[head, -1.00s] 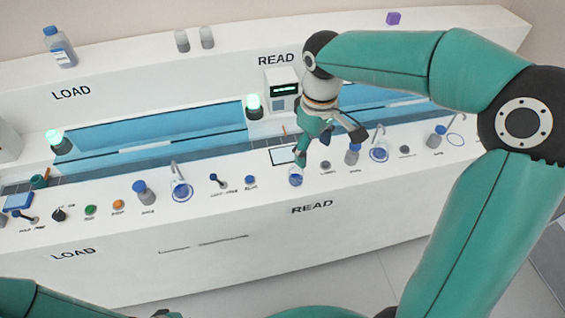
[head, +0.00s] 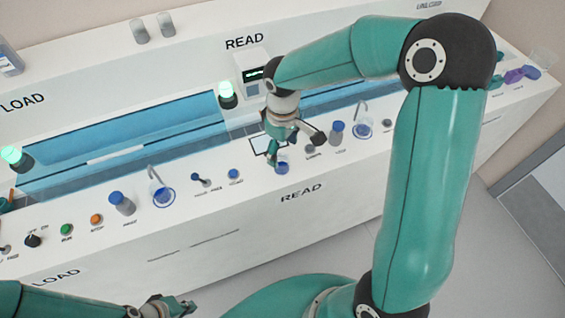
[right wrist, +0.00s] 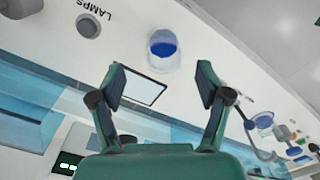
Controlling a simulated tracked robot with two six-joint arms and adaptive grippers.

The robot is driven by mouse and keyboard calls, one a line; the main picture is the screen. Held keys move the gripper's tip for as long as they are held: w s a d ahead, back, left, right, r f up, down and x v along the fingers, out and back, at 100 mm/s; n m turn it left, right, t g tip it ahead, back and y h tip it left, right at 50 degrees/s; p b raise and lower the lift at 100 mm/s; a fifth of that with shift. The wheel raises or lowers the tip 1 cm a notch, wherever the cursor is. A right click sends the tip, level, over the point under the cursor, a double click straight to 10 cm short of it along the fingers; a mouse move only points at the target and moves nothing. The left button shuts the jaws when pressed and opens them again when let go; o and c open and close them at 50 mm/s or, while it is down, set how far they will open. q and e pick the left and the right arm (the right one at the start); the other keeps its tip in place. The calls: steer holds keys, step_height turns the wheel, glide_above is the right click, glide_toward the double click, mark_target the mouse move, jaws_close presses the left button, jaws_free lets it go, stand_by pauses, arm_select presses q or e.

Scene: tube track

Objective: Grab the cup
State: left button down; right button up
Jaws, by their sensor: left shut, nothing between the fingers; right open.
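The cup (head: 282,168), a small clear vessel with blue contents, stands on the white counter just above the READ label. In the right wrist view the cup (right wrist: 162,47) lies beyond the fingertips, roughly centred between them. My right gripper (head: 294,148) is open and empty, close to the cup and partly overlapping it in the head view. Its two fingers (right wrist: 161,82) are spread wide in the wrist view. My left gripper (head: 182,306) is shut and empty, low in the head view, away from the counter.
A blue track (head: 130,145) runs behind. A dark-outlined white pad (right wrist: 142,89) is near the fingers.

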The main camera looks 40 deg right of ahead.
mark_target(281, 159)
steer(key=shift+s+a+f, duration=0.1)
steer(key=shift+a+f, duration=0.05)
steer(key=shift+f, duration=1.3)
steer(key=shift+a+f, duration=0.1)
steer(key=shift+f, duration=1.35)
steer(key=shift+c, duration=0.3)
steer(key=c, duration=1.2)
steer(key=shift+o, duration=0.2)
steer(key=shift+r, duration=0.1)
